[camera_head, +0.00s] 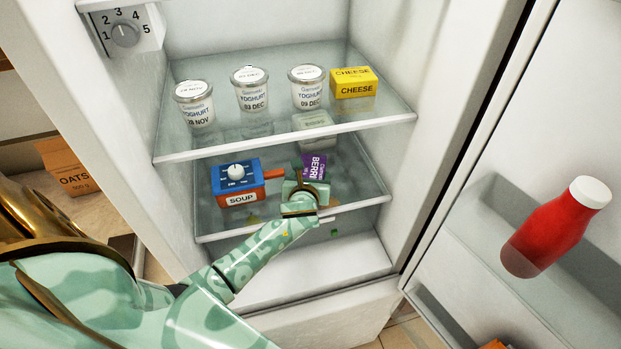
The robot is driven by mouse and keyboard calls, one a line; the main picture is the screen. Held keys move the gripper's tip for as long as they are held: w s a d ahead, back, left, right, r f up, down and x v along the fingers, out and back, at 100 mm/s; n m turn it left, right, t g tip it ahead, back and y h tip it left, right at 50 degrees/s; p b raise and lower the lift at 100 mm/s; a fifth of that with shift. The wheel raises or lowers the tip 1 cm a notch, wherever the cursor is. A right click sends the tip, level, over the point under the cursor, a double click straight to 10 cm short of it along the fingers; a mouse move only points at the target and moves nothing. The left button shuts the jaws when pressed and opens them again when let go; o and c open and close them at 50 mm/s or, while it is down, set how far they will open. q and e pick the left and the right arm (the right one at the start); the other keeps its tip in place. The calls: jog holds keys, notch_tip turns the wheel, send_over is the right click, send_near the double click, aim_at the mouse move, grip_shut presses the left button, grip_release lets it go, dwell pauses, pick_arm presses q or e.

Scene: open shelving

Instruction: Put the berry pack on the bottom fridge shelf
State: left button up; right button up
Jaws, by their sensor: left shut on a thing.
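The purple berry pack (316,167) is in the fridge, at the lower glass shelf (352,194), to the right of the soup pack. My left gripper (306,184) reaches in from the left and is shut on the berry pack. The gripper and wrist hide the pack's lower part, so I cannot tell whether it touches the shelf. My right gripper does not show.
The upper shelf (285,141) bears three yoghurt pots (250,90) and a yellow cheese pack (354,84). The open door (470,225) holds a red bottle (553,230). An oats box (68,167) stands outside, left.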

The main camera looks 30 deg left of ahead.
pick_arm(q)
jog(key=o, duration=1.2)
jog(key=shift+f, duration=0.1)
jog(key=shift+s+r, duration=0.15)
jog(key=shift+r, duration=0.05)
jog(key=p+v, duration=0.3)
jog(key=v, duration=0.8)
jog(key=shift+s+d+r, duration=0.1)
jog(key=shift+s+d, duration=0.15)
jog(key=shift+s, duration=0.05)
